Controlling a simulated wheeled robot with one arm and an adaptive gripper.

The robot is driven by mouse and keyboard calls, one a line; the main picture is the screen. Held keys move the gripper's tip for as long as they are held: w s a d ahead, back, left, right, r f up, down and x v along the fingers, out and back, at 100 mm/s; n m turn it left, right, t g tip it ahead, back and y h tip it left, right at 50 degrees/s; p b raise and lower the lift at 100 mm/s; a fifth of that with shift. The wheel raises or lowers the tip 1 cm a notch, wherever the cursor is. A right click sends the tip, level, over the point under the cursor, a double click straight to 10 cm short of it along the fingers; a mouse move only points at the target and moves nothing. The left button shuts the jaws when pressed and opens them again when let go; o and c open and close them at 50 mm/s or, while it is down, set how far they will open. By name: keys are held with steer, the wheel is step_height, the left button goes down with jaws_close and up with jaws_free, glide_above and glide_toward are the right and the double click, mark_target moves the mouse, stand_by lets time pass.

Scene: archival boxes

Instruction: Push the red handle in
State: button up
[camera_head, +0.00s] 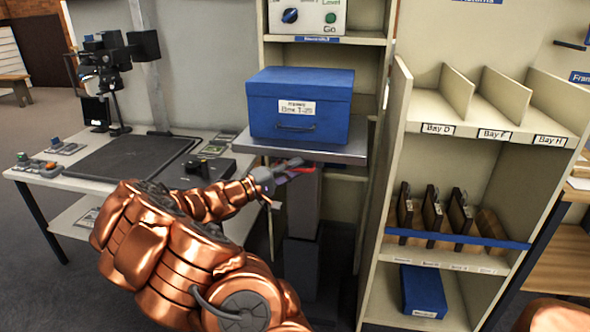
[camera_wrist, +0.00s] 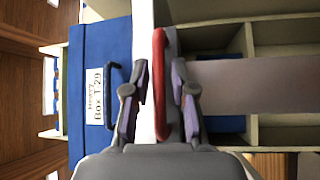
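The red handle (camera_wrist: 159,50) is a long bar by the pale edge of the platform (camera_wrist: 143,20) in the wrist view. In the head view, only a bit of red (camera_head: 302,170) shows under the grey platform (camera_head: 340,152), mostly behind my gripper (camera_head: 283,170). In the wrist view, my gripper (camera_wrist: 161,80) has one finger on each side of the handle, with gaps to it. The fingers are open; I cannot tell whether any part touches the handle. A blue box (camera_head: 300,104) labelled Box T-29 (camera_wrist: 96,95) rests on the platform.
A grey column (camera_head: 303,195) stands beneath the platform. A shelf unit with Bay labels (camera_head: 438,129) is on the right, with a small blue box (camera_head: 423,291) low in it. A control box with a green button (camera_head: 330,18) sits above. A worktable (camera_head: 60,178) stands left.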

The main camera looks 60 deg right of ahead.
steer(key=shift+o, duration=0.7)
steer(key=shift+w+a, duration=0.1)
steer(key=shift+a, duration=0.05)
steer(key=v, duration=1.1)
steer(key=shift+w+a, duration=0.25)
steer(key=shift+a, duration=0.1)
